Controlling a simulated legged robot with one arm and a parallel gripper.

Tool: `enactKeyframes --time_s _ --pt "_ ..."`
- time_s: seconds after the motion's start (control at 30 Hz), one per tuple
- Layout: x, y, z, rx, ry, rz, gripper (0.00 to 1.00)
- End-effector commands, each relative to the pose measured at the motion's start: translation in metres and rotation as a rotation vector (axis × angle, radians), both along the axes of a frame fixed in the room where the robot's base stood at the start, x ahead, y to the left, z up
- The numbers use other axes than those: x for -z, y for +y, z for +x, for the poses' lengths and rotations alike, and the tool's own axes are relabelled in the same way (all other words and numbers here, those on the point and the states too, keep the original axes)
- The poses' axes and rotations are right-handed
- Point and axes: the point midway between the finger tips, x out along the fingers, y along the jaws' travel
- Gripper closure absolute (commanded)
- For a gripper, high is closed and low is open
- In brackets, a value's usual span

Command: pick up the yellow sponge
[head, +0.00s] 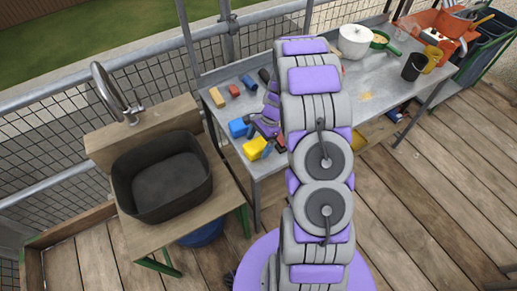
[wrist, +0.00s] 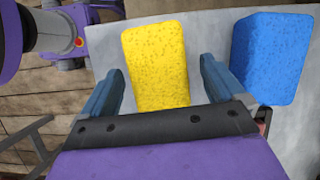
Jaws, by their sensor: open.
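The yellow sponge (head: 256,148) lies on the grey metal table near its left front edge. In the wrist view the yellow sponge (wrist: 156,66) shows as a speckled block between my two fingers, its near end hidden by the gripper body. My gripper (wrist: 160,85) is open, one finger on each side of the sponge, with a visible gap on both sides. In the head view my gripper (head: 268,130) is partly hidden behind my arm, close to the sponge.
A blue sponge (wrist: 270,57) lies right of the yellow one in the wrist view. Several small blocks (head: 234,90) lie farther back on the metal table (head: 380,75). A white pot (head: 355,41) and dark cup (head: 414,66) stand right. A black basin (head: 163,175) is at left.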

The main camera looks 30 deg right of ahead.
Motion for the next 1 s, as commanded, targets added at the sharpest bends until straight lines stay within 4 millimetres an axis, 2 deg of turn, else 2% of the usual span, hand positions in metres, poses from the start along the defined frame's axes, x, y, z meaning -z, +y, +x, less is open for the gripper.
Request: enactKeyframes --time_s 0.03,0.1,0.37,0.9,1.0 --pt "0.0093 0.0047 -0.0013 -0.001 0.003 0.003 0.04" --pt "0.0152 0.0062 -0.0017 -0.001 0.003 0.004 0.04" --pt "0.0181 -0.0004 -0.002 0.001 0.002 0.012 0.05" --pt "0.0164 0.0052 -0.0015 0.0 0.001 0.005 0.57" --pt "0.0172 0.0025 -0.0018 0.001 0.002 0.009 0.59"
